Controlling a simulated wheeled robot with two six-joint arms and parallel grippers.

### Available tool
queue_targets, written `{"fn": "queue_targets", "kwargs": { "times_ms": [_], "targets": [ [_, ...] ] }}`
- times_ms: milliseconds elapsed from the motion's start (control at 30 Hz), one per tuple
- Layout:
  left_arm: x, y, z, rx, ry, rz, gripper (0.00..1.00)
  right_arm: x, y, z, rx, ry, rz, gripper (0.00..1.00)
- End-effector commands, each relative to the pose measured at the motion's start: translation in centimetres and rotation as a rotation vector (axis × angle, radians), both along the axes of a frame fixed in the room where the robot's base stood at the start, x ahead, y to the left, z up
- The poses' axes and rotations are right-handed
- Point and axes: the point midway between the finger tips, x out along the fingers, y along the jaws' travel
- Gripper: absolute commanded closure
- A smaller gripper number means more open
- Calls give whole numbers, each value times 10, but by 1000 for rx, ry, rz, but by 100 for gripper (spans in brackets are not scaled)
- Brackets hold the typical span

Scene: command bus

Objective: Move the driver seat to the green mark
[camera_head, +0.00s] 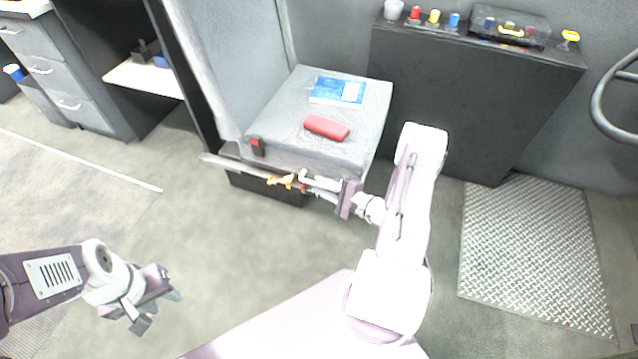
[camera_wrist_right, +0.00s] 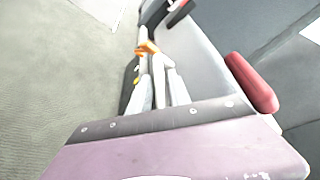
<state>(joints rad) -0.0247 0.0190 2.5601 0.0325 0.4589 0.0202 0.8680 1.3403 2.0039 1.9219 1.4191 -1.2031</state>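The driver seat (camera_head: 285,105) is grey, with its backrest on the left and its cushion facing right in the head view. A pale rail or bar (camera_head: 228,163) runs along the cushion's near side, with an orange-yellow piece (camera_head: 280,180) on it. My right gripper (camera_head: 303,183) is at this bar, its fingertips right beside the orange piece, which also shows in the right wrist view (camera_wrist_right: 148,47). Whether its fingers are shut on the bar is unclear. My left gripper (camera_head: 165,306) is open and empty above the floor at lower left. I see no green mark.
A blue booklet (camera_head: 338,91) and a red case (camera_head: 326,127) lie on the cushion. A red buckle (camera_head: 257,147) is at its near left edge. A dark console (camera_head: 450,100) stands right of the seat, a steering wheel (camera_head: 607,100) farther right. Floor left of the seat is clear.

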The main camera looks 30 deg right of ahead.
Motion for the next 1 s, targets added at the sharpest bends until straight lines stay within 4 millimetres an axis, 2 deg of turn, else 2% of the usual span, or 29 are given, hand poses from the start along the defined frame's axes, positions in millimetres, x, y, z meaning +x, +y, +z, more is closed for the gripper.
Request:
{"fn": "queue_targets", "kwargs": {
  "times_ms": [33,100,400,600,1000],
  "targets": [
    [0,0,10,0,0,0,64,-8,-4,7,2,2,-6,77],
    [0,0,16,0,0,0,64,-20,-10,10,2,2,-6,77],
    [0,0,34,0,0,0,64,-62,-26,17,2,2,-4,77],
    [0,0,36,0,0,0,64,-70,-28,17,2,1,0,77],
    [0,0,35,0,0,0,64,-70,-28,17,2,1,0,77]
  ]
}}
